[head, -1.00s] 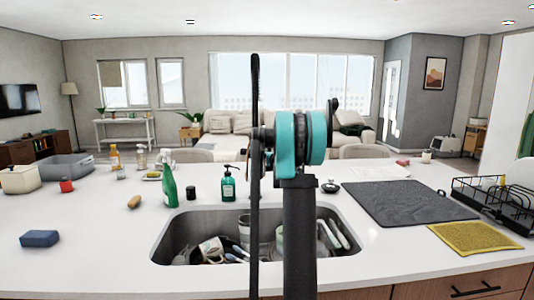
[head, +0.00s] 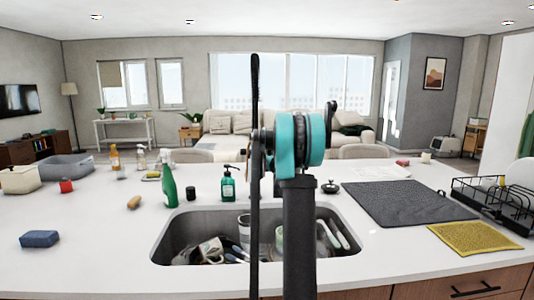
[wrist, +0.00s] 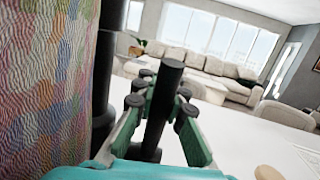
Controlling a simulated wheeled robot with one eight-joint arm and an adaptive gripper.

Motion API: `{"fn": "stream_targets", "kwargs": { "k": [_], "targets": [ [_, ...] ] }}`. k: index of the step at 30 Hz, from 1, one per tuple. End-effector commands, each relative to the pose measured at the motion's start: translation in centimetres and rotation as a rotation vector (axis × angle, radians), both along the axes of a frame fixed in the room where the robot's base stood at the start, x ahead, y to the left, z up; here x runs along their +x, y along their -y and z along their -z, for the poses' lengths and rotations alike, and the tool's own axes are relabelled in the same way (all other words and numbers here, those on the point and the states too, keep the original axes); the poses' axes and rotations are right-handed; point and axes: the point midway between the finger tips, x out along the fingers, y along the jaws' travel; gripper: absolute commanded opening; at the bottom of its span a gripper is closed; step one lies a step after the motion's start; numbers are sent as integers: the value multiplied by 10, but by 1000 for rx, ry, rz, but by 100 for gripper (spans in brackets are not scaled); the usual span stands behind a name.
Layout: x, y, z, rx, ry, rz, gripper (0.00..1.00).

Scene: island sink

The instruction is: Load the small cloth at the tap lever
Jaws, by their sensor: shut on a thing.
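In the wrist view my gripper (wrist: 165,88) has its teal-padded fingers on both sides of a dark upright rod (wrist: 158,112), which looks like the tap lever, and is shut on it. A wrinkled, many-coloured surface (wrist: 45,80) fills the left edge, close to the camera; it looks like cloth, but I cannot tell what it is or what bears it. In the head view my arm hides the gripper and what it holds. A yellow cloth (head: 474,238) lies flat at the right of the counter.
The grey sink (head: 170,245) holds dishes. A green spray bottle (head: 168,187) and a soap dispenser (head: 228,186) stand behind it. A dark mat (head: 395,203) and a black dish rack (head: 505,200) are at right. A blue sponge (head: 39,238) lies at left, with clear counter around it.

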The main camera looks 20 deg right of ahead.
Motion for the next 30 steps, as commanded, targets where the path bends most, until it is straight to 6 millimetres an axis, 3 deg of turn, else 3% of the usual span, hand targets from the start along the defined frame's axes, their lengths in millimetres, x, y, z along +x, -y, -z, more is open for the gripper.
{"fn": "stream_targets", "kwargs": {
  "k": [11,12,16,25,30],
  "targets": [
    [-1,0,0,-4,9,1,0],
    [-1,0,0,-4,9,1,12],
    [-1,0,0,-4,9,1,26],
    [-2,0,0,-3,9,1,26],
    [-18,-1,2,-3,9,1,26]
  ]
}}
